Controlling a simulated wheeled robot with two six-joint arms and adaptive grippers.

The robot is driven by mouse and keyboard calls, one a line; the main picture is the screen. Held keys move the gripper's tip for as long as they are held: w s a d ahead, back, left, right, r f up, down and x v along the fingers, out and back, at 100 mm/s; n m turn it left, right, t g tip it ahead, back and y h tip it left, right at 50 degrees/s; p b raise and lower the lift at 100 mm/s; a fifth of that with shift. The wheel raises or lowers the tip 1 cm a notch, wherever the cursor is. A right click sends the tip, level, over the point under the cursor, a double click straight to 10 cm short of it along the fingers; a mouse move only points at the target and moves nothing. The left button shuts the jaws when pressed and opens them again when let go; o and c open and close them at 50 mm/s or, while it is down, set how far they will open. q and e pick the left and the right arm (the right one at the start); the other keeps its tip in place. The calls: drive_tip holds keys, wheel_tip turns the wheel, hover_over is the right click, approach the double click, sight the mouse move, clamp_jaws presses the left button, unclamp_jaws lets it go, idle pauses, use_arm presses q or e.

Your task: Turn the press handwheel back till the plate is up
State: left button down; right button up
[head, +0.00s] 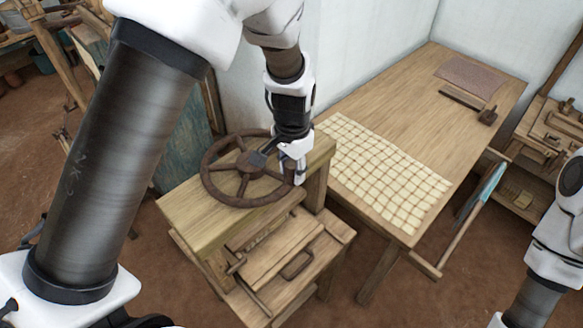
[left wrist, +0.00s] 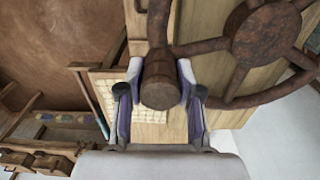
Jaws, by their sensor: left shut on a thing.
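The dark, rusty press handwheel (head: 228,198) lies flat on top of the wooden press (head: 192,217), with spokes meeting at a central hub. My left gripper (head: 297,170) is at the wheel's right side in the head view. In the left wrist view, its two fingers are shut around the wheel's upright wooden handle knob (left wrist: 160,92), one on each side. The wheel's hub and spokes (left wrist: 265,35) show at the upper right there. Wooden boards (head: 285,245) sit low in the press frame; I cannot tell the plate's height. My right gripper is out of view.
A long wooden table (head: 395,85) with a cream checked cloth (head: 380,168) stands right of the press. A brown mat (head: 468,75) lies at its far end. A white wall (head: 350,45) stands behind. A workbench (head: 548,125) is at far right.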

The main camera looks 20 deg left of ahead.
use_arm(q)
drive_tip(key=shift+w, duration=0.1)
drive_tip(key=c, duration=0.8)
unclamp_jaws()
drive_tip(key=shift+o, duration=0.2)
wheel_tip(320, 180, up, 12)
drive_tip(key=shift+w, duration=0.1)
drive_tip(key=shift+f, duration=0.1)
